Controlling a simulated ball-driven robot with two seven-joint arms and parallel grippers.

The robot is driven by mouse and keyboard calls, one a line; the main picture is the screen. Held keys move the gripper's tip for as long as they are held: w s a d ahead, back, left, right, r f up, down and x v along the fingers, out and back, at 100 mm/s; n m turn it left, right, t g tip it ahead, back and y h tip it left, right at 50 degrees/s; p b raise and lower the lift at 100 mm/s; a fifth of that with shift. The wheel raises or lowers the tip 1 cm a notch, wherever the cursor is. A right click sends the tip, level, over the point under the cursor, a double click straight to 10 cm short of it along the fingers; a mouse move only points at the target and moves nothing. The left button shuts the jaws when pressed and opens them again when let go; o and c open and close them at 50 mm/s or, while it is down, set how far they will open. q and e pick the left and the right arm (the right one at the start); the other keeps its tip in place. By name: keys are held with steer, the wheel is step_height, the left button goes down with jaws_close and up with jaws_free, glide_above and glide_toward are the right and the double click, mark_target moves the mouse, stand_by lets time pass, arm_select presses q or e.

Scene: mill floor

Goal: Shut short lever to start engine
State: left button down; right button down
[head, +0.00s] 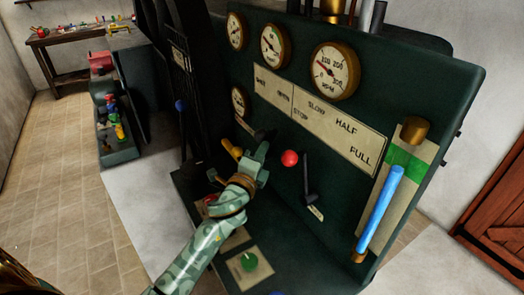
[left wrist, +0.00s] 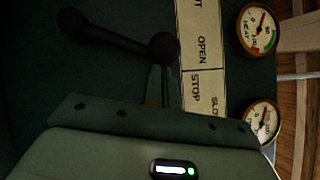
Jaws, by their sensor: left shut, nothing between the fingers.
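In the left wrist view, a dark lever (left wrist: 115,36) with rounded ends stands against the green panel, one end close to the OPEN label. My left gripper (left wrist: 160,92) is shut and empty beside that end; contact cannot be told. In the head view my left gripper (head: 261,156) is in front of the panel below the SHUT, OPEN and STOP labels and hides what is behind it. To its right are a red ball knob (head: 290,158) and a black lever (head: 309,182) with a small tag. A yellow handle (head: 231,149) shows to its left. My right gripper is out of view.
The label strip (head: 338,124) runs under several brass gauges (head: 336,70). A blue tube (head: 380,208) stands at the panel's right.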

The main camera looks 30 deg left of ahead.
arm_select(q)
steer(key=w+a+r+n+g+p, duration=0.4)
steer(key=a+p, duration=0.7)
steer(key=p, duration=0.6)
steer(key=shift+w+a+n+h, duration=0.15)
steer(key=shift+w+n+h, duration=0.15)
steer(key=shift+w+n, duration=0.8)
steer(key=shift+w+a, duration=0.1)
steer(key=shift+w, duration=0.1)
